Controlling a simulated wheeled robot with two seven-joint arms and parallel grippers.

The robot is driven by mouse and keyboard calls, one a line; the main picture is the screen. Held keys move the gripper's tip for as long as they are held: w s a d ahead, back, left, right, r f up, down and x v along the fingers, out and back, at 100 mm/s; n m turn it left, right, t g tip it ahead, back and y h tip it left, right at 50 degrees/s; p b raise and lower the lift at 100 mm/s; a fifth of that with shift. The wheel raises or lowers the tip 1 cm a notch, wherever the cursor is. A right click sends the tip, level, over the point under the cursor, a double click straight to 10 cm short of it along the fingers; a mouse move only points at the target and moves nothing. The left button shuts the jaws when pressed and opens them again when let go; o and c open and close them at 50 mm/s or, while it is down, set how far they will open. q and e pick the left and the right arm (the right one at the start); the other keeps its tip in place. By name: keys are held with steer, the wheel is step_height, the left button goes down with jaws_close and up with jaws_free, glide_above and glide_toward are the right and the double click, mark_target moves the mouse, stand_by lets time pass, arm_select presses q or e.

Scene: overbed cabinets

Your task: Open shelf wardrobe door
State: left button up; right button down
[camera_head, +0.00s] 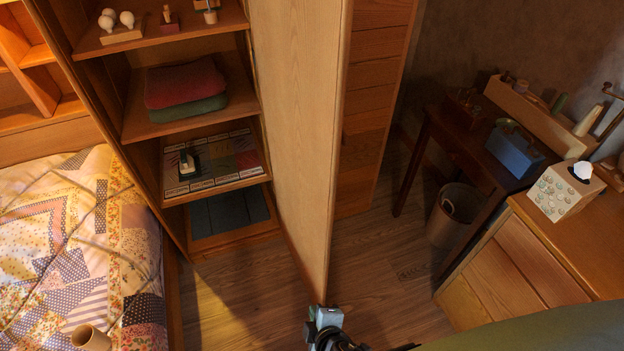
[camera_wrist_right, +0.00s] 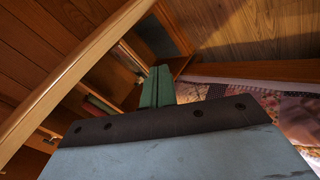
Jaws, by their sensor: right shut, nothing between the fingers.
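The shelf wardrobe door (camera_head: 300,130) stands swung well out from the shelves, so its pale inner face shows in the head view. The open shelf wardrobe (camera_head: 190,125) is to its left. My right gripper (camera_head: 326,318) is near the bottom of the head view, by the lower end of the door's free edge. In the right wrist view its green fingers (camera_wrist_right: 157,88) are shut with nothing between them, to the right of the slanting door edge (camera_wrist_right: 75,72). I cannot tell whether they touch the door. My left gripper is out of view.
Folded cloths (camera_head: 185,85) lie on a shelf. A bed with a patchwork quilt (camera_head: 80,235) is at the left. A desk (camera_head: 470,140), a bin (camera_head: 453,215) and a drawer chest (camera_head: 525,260) stand at the right. Bare floor (camera_head: 235,290) shows between bed and door.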

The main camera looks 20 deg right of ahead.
steer(key=w+r+n+t+h, duration=0.1)
steer(key=w+r+t, duration=0.2)
steer(key=r, duration=0.7)
steer(key=w+r+n+t+h, duration=0.1)
steer(key=w+r+t, duration=0.15)
steer(key=r, duration=0.85)
steer(key=w+r+n+t+h, duration=0.1)
steer(key=w+r+t, duration=0.15)
steer(key=r, duration=0.75)
steer(key=w+d+p, duration=0.2)
steer(key=w+d, duration=0.2)
steer(key=w, duration=0.5)
steer(key=shift+w+d+p, duration=0.25)
steer(key=shift+w+p, duration=0.1)
steer(key=shift+f, duration=0.1)
